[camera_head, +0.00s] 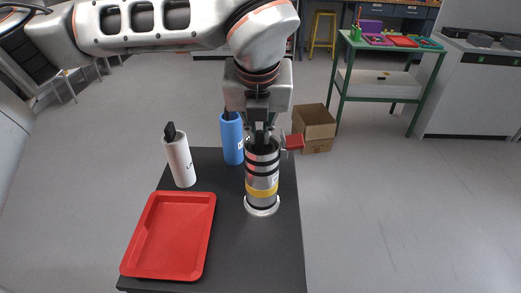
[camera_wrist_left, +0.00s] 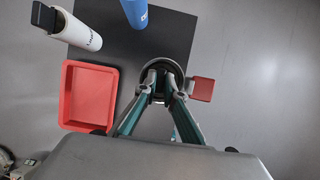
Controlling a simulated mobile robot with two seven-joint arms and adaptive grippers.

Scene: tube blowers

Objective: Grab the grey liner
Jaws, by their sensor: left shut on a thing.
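A silver metal cylinder with black bands and a yellow band (camera_head: 262,187) stands upright on the dark table, with a red block on its side (camera_head: 294,142). My left gripper (camera_head: 261,138) points down at its top opening, fingertips at the rim. In the left wrist view, the gripper's fingers (camera_wrist_left: 159,86) converge inside the round dark rim (camera_wrist_left: 178,72). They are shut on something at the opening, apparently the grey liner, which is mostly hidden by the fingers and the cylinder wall. My right gripper is not in view.
On the dark table (camera_head: 250,255), an empty red tray (camera_head: 208,215) lies at the front left. A white bottle (camera_head: 181,162) and a blue bottle (camera_head: 231,142) stand behind it. A cardboard box (camera_head: 313,130) and green-framed table (camera_head: 387,82) stand beyond.

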